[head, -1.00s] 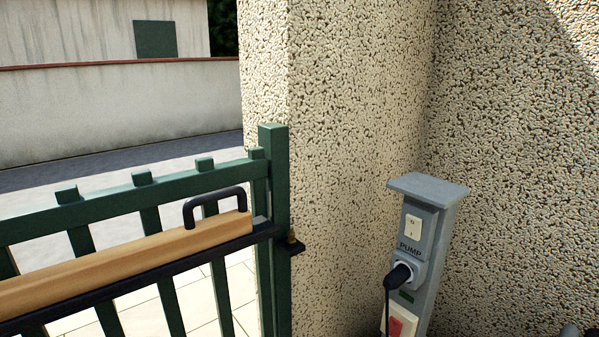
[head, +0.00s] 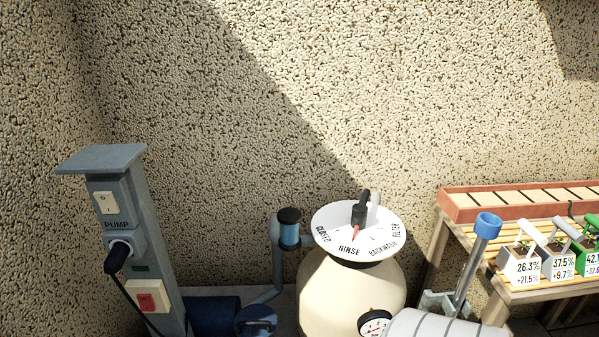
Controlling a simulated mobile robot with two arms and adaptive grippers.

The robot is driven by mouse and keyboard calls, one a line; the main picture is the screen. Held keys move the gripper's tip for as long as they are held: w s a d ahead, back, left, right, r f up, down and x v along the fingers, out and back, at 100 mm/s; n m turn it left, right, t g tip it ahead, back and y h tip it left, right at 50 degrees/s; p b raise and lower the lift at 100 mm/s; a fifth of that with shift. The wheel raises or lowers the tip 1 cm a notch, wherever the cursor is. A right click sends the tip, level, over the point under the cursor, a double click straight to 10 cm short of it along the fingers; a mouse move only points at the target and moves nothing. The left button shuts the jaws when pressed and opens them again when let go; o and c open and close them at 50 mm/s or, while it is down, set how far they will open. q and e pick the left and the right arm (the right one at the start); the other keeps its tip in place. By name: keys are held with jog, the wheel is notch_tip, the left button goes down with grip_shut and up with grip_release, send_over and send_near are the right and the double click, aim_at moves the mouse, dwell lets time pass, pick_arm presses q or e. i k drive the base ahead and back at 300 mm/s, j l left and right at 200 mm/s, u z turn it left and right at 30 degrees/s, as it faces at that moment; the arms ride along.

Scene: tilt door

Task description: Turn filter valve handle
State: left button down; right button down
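The filter valve is a round white dial plate (head: 334,222) on top of a cream, rounded filter tank (head: 338,290) in the head view. Its black handle (head: 360,208) stands up at the dial's middle. A red pointer (head: 356,232) at its base points down toward the front of the dial, near the word RINSE. CLOSED is at the left, BACKWASH at the lower right and FILTER at the right. Nothing touches the handle. Neither of my grippers is in view.
A grey pump post (head: 135,230) with a plugged-in cable stands left of the tank. A wooden bench (head: 520,285) with small labelled planters (head: 518,265) is at the right. A grey pole with a blue top (head: 487,226) leans between. A rough wall (head: 240,120) closes the back.

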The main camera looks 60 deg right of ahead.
aim_at(359, 211)
jog(key=z, duration=2.15)
